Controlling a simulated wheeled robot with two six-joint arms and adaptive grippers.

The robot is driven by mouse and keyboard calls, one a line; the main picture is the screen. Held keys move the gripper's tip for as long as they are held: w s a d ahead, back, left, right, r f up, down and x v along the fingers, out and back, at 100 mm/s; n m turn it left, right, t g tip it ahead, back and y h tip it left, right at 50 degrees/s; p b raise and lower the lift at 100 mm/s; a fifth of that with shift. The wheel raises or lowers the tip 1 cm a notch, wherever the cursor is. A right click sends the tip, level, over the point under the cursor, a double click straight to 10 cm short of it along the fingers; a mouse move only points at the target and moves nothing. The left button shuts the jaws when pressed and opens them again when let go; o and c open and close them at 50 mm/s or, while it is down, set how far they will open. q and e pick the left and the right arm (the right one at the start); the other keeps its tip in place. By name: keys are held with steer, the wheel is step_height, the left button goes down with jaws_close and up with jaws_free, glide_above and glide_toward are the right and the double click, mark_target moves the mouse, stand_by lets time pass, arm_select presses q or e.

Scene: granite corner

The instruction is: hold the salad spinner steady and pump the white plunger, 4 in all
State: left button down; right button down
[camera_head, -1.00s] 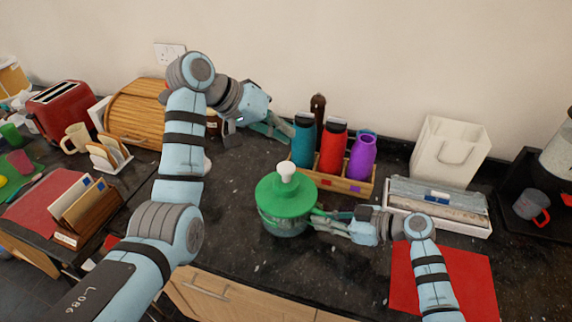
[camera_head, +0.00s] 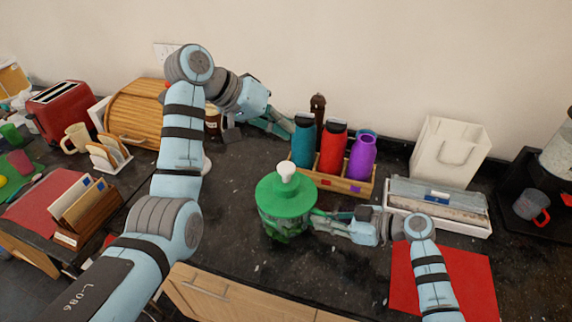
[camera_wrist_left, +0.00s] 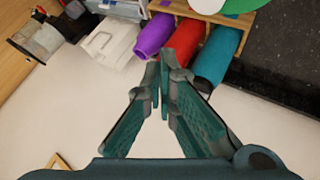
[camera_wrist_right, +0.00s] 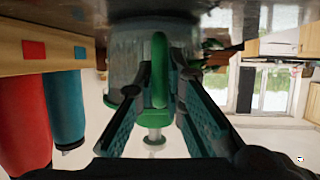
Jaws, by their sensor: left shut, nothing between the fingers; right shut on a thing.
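The salad spinner (camera_head: 285,222) stands on the dark counter, a clear bowl with green pieces inside and a green lid (camera_head: 268,200). The white plunger (camera_head: 286,171) stands up from the lid's centre; its stem shows in the right wrist view (camera_wrist_right: 155,138). My right gripper (camera_head: 313,220) is at the spinner's right side, shut on its green handle (camera_wrist_right: 160,70). My left gripper (camera_head: 293,134) is shut and empty, raised behind the spinner near the bottles and apart from the plunger. Its closed fingertips show in the left wrist view (camera_wrist_left: 160,78).
Behind the spinner, a wooden rack (camera_head: 345,186) holds a teal bottle (camera_head: 303,145), a red bottle (camera_head: 331,148) and a purple bottle (camera_head: 362,158). A grey-white box (camera_head: 437,206) and a red mat (camera_head: 470,280) lie to the right. The counter left of the spinner is clear.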

mark_target(286, 163)
arm_select(q)
steer(key=shift+f, duration=3.1)
steer(key=shift+f, duration=0.35)
steer(key=shift+s+f, duration=0.1)
steer(key=shift+f, duration=1.5)
steer(key=shift+r, duration=2)
steer(key=shift+r, duration=2.5)
